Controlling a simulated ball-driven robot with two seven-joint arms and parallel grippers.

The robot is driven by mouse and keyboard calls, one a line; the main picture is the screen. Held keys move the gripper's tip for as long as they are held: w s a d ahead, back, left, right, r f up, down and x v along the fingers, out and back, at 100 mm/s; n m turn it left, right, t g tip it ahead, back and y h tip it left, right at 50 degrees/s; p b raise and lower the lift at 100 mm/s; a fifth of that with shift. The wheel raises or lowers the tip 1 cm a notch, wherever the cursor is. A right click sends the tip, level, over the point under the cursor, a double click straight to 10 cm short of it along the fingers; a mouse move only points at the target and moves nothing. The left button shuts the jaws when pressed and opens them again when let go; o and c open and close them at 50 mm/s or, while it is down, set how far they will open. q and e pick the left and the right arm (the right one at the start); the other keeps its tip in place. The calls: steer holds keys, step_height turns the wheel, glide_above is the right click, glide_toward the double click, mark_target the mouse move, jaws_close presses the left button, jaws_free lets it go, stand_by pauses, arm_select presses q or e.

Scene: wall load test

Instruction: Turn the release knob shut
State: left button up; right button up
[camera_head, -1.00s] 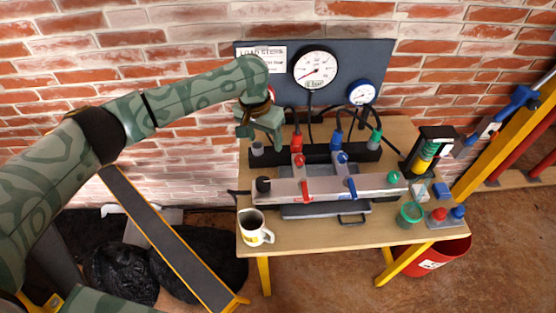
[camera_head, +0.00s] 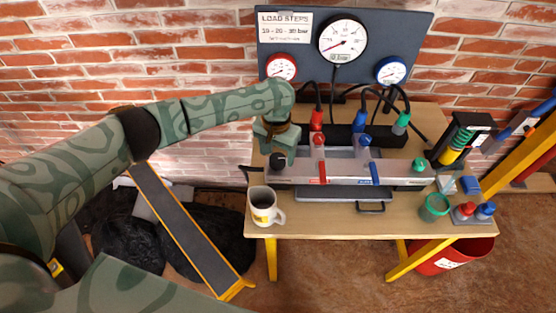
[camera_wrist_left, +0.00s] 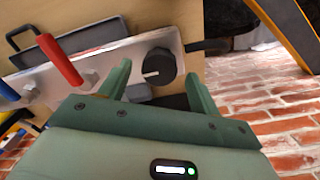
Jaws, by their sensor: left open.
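The release knob (camera_head: 278,161) is a black round knob at the left end of the silver manifold (camera_head: 398,179). The left wrist view shows the knob (camera_wrist_left: 162,66) with a white pointer line toward picture left. My left gripper (camera_head: 277,150) is above and just behind the knob. In the left wrist view its two fingers (camera_wrist_left: 158,76) are apart, one on each side of the knob's near part. I cannot tell whether they touch it. The gripper holds nothing. My right gripper is in neither view.
A red lever (camera_head: 321,168) and a blue lever (camera_head: 373,170) are on the manifold to the right. A white mug (camera_head: 264,206) stands at the bench's front left corner. Gauges (camera_head: 342,40) hang on the board behind. A green jar (camera_head: 434,207) stands at the front right.

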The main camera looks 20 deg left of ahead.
arm_select(q)
step_height(320, 180, down, 2)
